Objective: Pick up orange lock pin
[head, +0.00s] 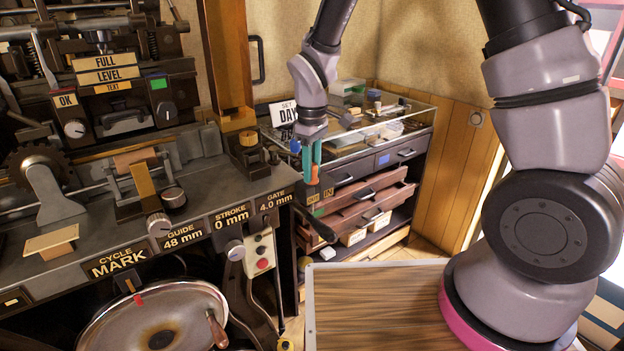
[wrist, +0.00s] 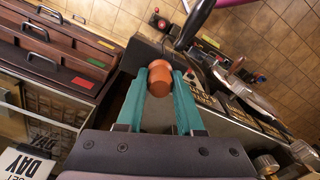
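My gripper (head: 311,172) hangs at the right end of the press bench, with its teal fingers pointing down. In the wrist view, the orange lock pin (wrist: 160,78) sits between the two fingertips, which touch it on both sides. My gripper is shut on it. In the head view only a small orange part of the pin (head: 315,173) shows at the fingertips, apart from the bench. The pin's far end is hidden in both views.
A drawer cabinet (head: 415,150) with partly open drawers stands behind. A round metal pan (head: 160,315) is at the lower left.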

